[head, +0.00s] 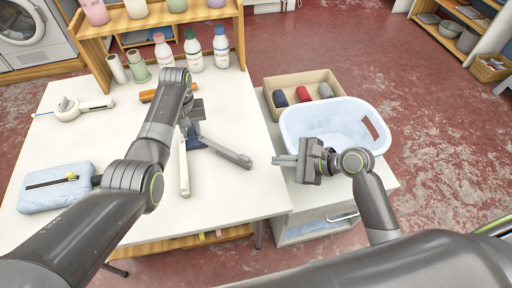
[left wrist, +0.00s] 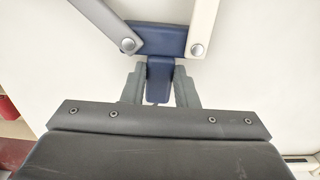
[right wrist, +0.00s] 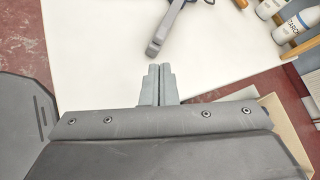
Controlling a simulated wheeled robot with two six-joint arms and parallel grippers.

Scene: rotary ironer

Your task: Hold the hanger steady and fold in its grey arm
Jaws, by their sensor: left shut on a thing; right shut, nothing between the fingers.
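The hanger lies on the white table, with a dark blue hub (left wrist: 160,40), a grey arm (head: 228,150) and a white arm (head: 184,168). The two arms spread apart from the hub in a V. My left gripper (left wrist: 159,82) is shut on the hub's short blue tab; in the head view my left arm partly covers the hub. My right gripper (head: 277,160) is shut and empty, just off the table's right edge, to the right of the grey arm's free end. In the right wrist view the grey arm's end (right wrist: 157,45) lies a little beyond my fingertips, apart from them.
A white basket (head: 330,125) and a box of rolled cloths (head: 300,88) stand on the right cabinet. Bottles (head: 192,50) stand at the table's back. A light blue padded block (head: 55,192) and a white handled tool (head: 75,106) lie at left. The table's front middle is clear.

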